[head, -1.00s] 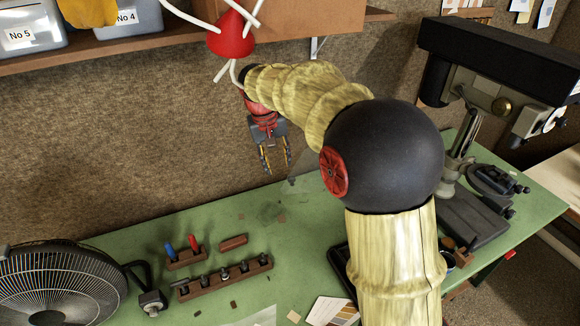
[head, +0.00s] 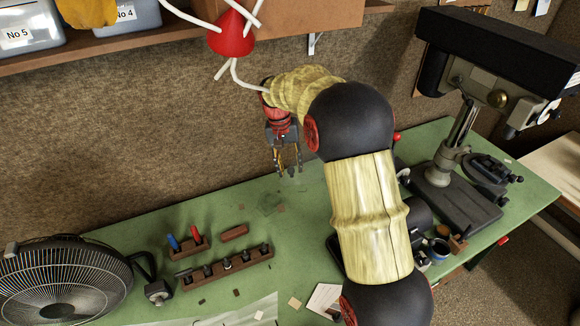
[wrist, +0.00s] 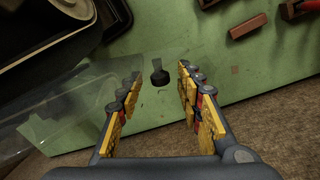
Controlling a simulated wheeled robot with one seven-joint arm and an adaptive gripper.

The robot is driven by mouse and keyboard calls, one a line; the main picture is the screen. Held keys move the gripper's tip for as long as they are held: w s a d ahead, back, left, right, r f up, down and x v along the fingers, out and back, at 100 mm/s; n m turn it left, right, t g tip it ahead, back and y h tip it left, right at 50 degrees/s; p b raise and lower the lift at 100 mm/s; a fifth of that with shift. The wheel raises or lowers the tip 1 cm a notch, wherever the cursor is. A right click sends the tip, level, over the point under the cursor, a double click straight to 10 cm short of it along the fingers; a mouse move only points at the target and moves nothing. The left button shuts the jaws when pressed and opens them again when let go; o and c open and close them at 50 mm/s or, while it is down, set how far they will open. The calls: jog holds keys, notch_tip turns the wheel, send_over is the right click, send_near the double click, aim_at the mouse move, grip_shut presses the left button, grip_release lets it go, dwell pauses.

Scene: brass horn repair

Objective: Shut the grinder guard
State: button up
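My gripper (head: 288,170) hangs above the green bench near the back wall, its fingers pointing down. In the wrist view its two yellow-padded fingers (wrist: 158,92) are apart with nothing between the pads. A clear sheet, seemingly the grinder guard (wrist: 62,112), spreads at the left of the wrist view, partly behind the left finger. A small dark knob (wrist: 159,77) shows beyond the gap between the fingertips; I cannot tell how it joins the sheet. The grinder (wrist: 75,12), dark with a pale wheel, is at upper left. My arm hides most of it in the head view.
A fan (head: 62,285) stands at the bench's left. A wooden tool rack (head: 225,268) and small block (head: 234,233) lie left of my arm. A drill press (head: 455,170) stands at right.

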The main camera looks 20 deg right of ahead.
jog(key=shift+f, duration=0.2)
jog(key=shift+c, duration=0.7)
jog(key=c, duration=0.7)
grip_shut()
